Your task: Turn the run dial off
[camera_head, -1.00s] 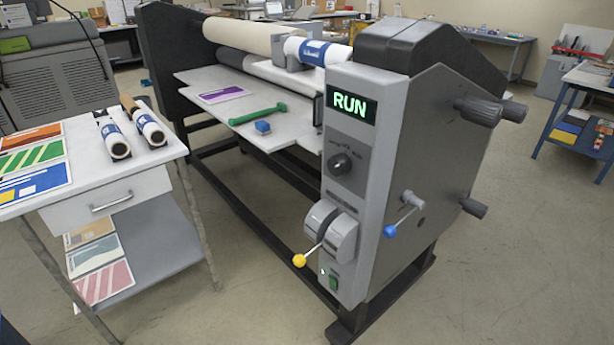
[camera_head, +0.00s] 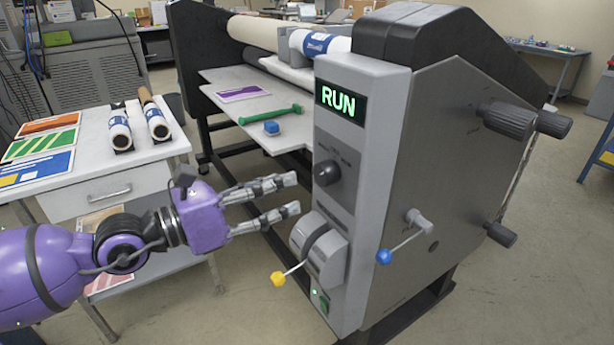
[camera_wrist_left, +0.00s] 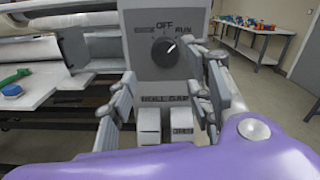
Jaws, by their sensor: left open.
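The run dial (camera_head: 326,173) is a round black knob on the laminator's grey front panel, below a lit green RUN display (camera_head: 341,102). In the left wrist view the dial (camera_wrist_left: 165,52) has OFF lettered above it and RUN at its upper right; its white mark points up and right, toward RUN. My left gripper (camera_head: 295,193) is open and empty, left of the panel and a little lower than the dial, apart from it. In the left wrist view its fingers (camera_wrist_left: 163,95) stand either side of the panel below the dial. My right gripper is not in view.
Below the dial are a grey roll gap lever with a yellow knob (camera_head: 278,279) and a green switch (camera_head: 320,301). A blue-knobbed crank (camera_head: 384,256) sticks out on the right side. A white side table (camera_head: 95,150) with prints and rolls stands at the left, behind my arm.

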